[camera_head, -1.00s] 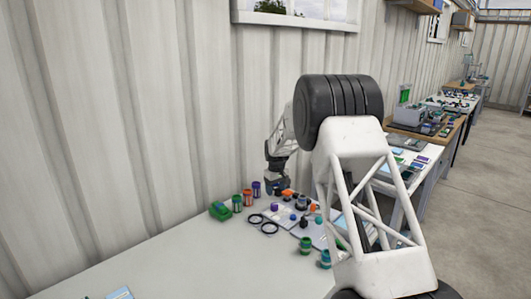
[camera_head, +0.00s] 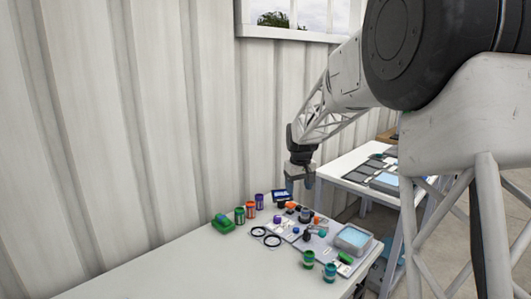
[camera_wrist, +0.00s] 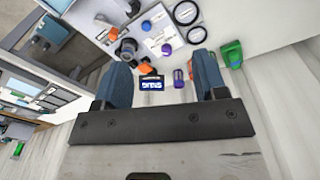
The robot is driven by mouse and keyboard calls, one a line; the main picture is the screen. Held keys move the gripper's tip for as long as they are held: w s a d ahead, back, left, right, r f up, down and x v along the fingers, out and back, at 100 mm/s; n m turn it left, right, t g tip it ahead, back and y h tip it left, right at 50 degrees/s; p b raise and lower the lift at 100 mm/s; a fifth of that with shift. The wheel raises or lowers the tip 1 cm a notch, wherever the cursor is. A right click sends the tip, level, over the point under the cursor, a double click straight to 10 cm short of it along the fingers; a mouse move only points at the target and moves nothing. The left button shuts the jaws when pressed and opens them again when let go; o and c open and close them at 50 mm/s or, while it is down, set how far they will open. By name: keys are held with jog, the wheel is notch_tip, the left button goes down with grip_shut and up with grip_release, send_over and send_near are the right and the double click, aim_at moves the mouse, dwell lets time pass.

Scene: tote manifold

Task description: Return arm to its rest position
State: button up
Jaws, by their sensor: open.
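My gripper (camera_head: 301,181) is above the far end of the white table in the head view, near the corrugated wall. In the wrist view my gripper (camera_wrist: 162,80) shows two blue-grey fingers spread wide apart with nothing held between them. Beyond the fingers lie a small dark box with a lit blue-white face (camera_wrist: 151,83) and a purple canister (camera_wrist: 178,78), both apart from the fingers. My arm rises from the right of the head view and reaches left across to the table's far end.
The white table (camera_head: 180,268) has clear room at its near left. A board (camera_head: 318,247) holds several small coloured parts and a clear-lidded container (camera_head: 353,238). Two black rings (camera_head: 272,241), a green block (camera_head: 222,224) and several canisters stand nearby. A second table (camera_head: 350,163) stands behind.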

jog(key=s+d+r+m, duration=0.1)
jog(key=s+r, duration=0.2)
jog(key=s, duration=0.4)
jog(key=s+d+r, duration=0.2)
jog(key=s+r, duration=0.1)
jog(key=s, duration=0.4)
jog(key=s+d+f+m+t, duration=0.1)
jog(key=s+d, duration=0.1)
jog(key=s, duration=1.7)
jog(key=s+d+f+m, duration=0.1)
jog(key=s+d+m, duration=0.1)
jog(key=s, duration=1.7)
jog(key=shift+f+m+t, duration=0.3)
jog(key=shift+f+t, duration=0.1)
